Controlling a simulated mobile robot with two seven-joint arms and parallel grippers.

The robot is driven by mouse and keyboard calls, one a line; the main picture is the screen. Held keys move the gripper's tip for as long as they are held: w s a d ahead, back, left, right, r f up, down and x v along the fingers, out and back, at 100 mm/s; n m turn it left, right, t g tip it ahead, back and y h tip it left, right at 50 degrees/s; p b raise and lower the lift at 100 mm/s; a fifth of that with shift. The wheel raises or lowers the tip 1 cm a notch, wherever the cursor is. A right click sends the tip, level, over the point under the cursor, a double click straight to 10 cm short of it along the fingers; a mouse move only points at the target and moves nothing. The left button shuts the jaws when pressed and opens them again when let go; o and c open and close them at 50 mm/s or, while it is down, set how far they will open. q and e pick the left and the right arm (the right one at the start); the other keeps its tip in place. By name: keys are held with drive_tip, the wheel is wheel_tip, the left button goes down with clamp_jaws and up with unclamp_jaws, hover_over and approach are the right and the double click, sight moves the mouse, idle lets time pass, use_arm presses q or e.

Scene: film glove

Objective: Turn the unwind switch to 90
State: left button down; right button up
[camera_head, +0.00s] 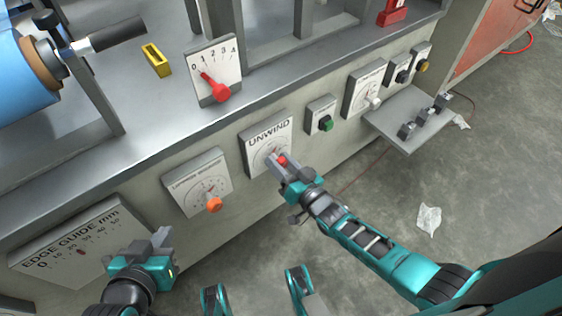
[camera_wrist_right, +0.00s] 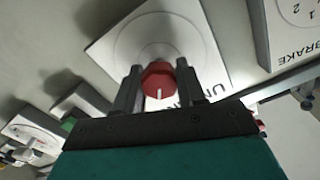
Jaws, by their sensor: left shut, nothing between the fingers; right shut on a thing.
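The unwind switch is a red knob (camera_head: 282,159) on a white square plate (camera_head: 255,139) marked UNWIND, on the machine's front panel. My right gripper (camera_head: 279,162) is at this plate with its fingers around the knob. In the right wrist view the red knob (camera_wrist_right: 158,81) sits between the two dark fingers (camera_wrist_right: 158,88), and a pale pointer line shows on its face. The gripper is shut on it. The small scale numbers are too small to read. My left gripper (camera_head: 160,242) is shut and empty, in front of the edge guide plate at the lower left.
An orange-knob dial plate (camera_head: 197,182) is left of the unwind plate, and the EDGE GUIDE plate (camera_head: 62,243) further left. A green-button plate (camera_head: 321,114) and another dial (camera_head: 364,88) are to the right. A small shelf (camera_head: 410,142) juts out at right. A red lever (camera_head: 219,91) stands above.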

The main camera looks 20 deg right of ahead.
drive_tip(key=m, duration=0.5)
drive_tip(key=shift+w+m, duration=0.1)
drive_tip(key=shift+m, duration=0.3)
drive_tip(key=shift+m+b, duration=0.4)
drive_tip(key=shift+m, duration=0.4)
drive_tip(key=m, duration=0.2)
drive_tip(key=shift+d+m+b, duration=0.1)
drive_tip(key=shift+m+b, duration=0.2)
use_arm(q)
drive_tip(key=shift+d+f, duration=0.25)
drive_tip(key=shift+f, duration=0.15)
use_arm(e)
drive_tip(key=shift+m, duration=0.4)
use_arm(q)
drive_tip(key=shift+r, duration=0.1)
drive_tip(key=shift+w, duration=0.1)
use_arm(e)
drive_tip(key=o, duration=1.1)
drive_tip(key=shift+c, duration=0.2)
